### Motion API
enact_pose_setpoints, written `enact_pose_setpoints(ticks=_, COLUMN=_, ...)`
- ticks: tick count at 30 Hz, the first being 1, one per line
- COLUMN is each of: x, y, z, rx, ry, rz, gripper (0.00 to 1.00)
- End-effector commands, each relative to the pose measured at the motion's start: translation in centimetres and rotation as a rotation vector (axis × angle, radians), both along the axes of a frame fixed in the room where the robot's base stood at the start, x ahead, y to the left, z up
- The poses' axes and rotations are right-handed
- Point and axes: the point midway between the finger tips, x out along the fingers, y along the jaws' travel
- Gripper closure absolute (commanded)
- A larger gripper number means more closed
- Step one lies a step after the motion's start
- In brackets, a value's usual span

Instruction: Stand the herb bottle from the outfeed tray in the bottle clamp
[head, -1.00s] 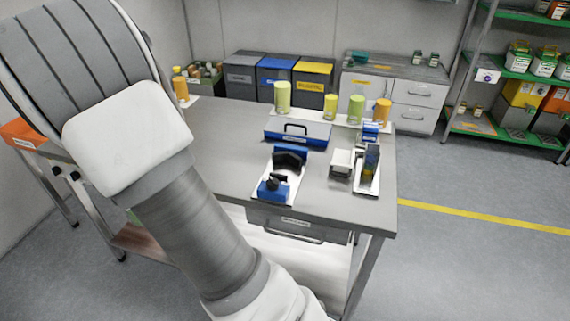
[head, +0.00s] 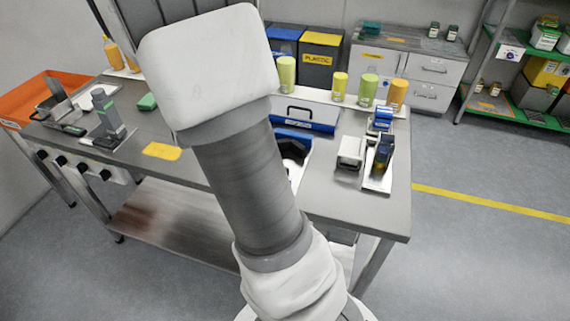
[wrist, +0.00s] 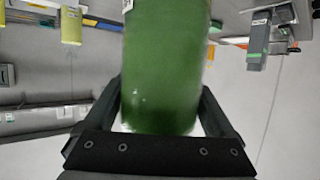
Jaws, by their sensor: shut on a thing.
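The herb bottle, a green cylinder (wrist: 165,75), fills the middle of the wrist view. My gripper (wrist: 162,105) is shut on it, one dark finger on each side. The bottle's far end is cut off by the frame's top edge. In the head view my arm hides the gripper and the bottle. A blue and white fixture (head: 296,160) on the bench is mostly hidden behind my arm; I cannot tell whether it is the bottle clamp. An orange tray (head: 75,84) is at the far left; I cannot tell whether it is the outfeed tray.
A blue-fronted case (head: 308,112) and yellow-green bottles (head: 340,86) stand along the bench's back. A dark upright device (head: 382,155) stands at the right. A grey device (head: 108,120) and a yellow label (head: 162,151) are on the left. The bench's front right corner is clear.

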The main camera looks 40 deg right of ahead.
Motion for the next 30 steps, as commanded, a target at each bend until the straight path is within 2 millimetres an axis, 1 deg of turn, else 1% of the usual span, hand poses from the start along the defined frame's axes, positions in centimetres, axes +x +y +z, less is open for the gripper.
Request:
enact_pose_setpoints(ticks=1, x=-1.2, y=-2.4, z=0.4, rx=0.002, ry=-0.008, rz=-0.076, gripper=1.0)
enact_pose_setpoints(ticks=2, x=-2.0, y=-3.7, z=0.6, rx=0.001, ry=-0.008, rz=-0.119, gripper=1.0)
enact_pose_setpoints(ticks=3, x=-3.2, y=-5.4, z=0.9, rx=0.001, ry=-0.007, rz=-0.176, gripper=1.0)
enact_pose_setpoints(ticks=5, x=-5.0, y=-7.8, z=1.1, rx=0.001, ry=-0.007, rz=-0.265, gripper=1.0)
enact_pose_setpoints(ticks=6, x=-6.4, y=-9.4, z=1.3, rx=0.001, ry=-0.007, rz=-0.324, gripper=1.0)
enact_pose_setpoints(ticks=8, x=-8.8, y=-11.7, z=1.4, rx=0.001, ry=-0.006, rz=-0.419, gripper=1.0)
enact_pose_setpoints(ticks=9, x=-10.6, y=-13.2, z=1.4, rx=0.001, ry=-0.006, rz=-0.487, gripper=1.0)
enact_pose_setpoints(ticks=11, x=-13.4, y=-15.2, z=1.4, rx=0.0, ry=-0.005, rz=-0.587, gripper=1.0)
enact_pose_setpoints(ticks=12, x=-15.2, y=-16.3, z=1.3, rx=0.0, ry=-0.004, rz=-0.649, gripper=1.0)
enact_pose_setpoints(ticks=13, x=-16.5, y=-17.0, z=1.2, rx=-0.001, ry=-0.003, rz=-0.693, gripper=1.0)
enact_pose_setpoints(ticks=15, x=-19.4, y=-18.4, z=1.0, rx=-0.001, ry=-0.002, rz=-0.786, gripper=1.0)
enact_pose_setpoints(ticks=18, x=-22.5, y=-19.5, z=0.6, rx=-0.001, ry=0.001, rz=-0.886, gripper=1.0)
enact_pose_setpoints(ticks=21, x=-24.5, y=-20.0, z=0.4, rx=-0.002, ry=0.0, rz=-0.948, gripper=1.0)
enact_pose_setpoints(ticks=24, x=-25.1, y=-20.2, z=0.1, rx=-0.003, ry=0.0, rz=-0.977, gripper=1.0)
enact_pose_setpoints(ticks=26, x=-24.6, y=-20.1, z=-0.4, rx=-0.004, ry=0.002, rz=-0.981, gripper=1.0)
enact_pose_setpoints(ticks=30, x=-22.1, y=-19.8, z=-2.1, rx=-0.005, ry=0.003, rz=-0.98, gripper=1.0)
